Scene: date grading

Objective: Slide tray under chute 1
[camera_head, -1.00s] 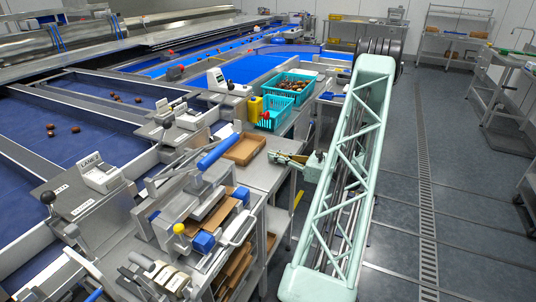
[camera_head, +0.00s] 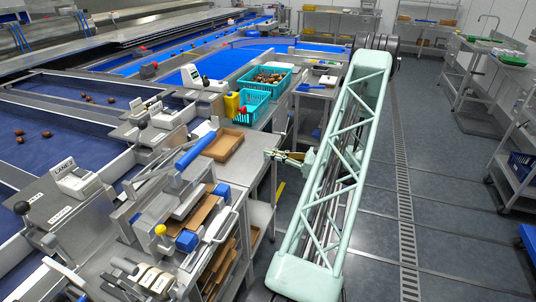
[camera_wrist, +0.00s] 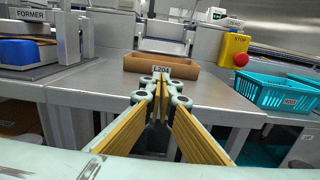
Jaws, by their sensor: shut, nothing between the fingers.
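A shallow brown cardboard tray (camera_head: 222,144) lies on the metal bench, in front of a lane unit. In the wrist view the tray (camera_wrist: 185,68) is straight ahead, with an L204 label at its front. A metal chute-like part (camera_wrist: 165,46) stands just behind it; I cannot read which chute it is. My gripper (camera_head: 267,154) is to the right of the tray, apart from it, beyond the bench's front edge. In the wrist view my gripper (camera_wrist: 162,88) is shut and empty, pointing at the tray.
A yellow stop box with a red button (camera_wrist: 236,50) and teal baskets (camera_wrist: 275,90) stand right of the tray. A forming machine with a blue block (camera_wrist: 24,51) is at left. The bench top (camera_wrist: 100,84) before the tray is clear.

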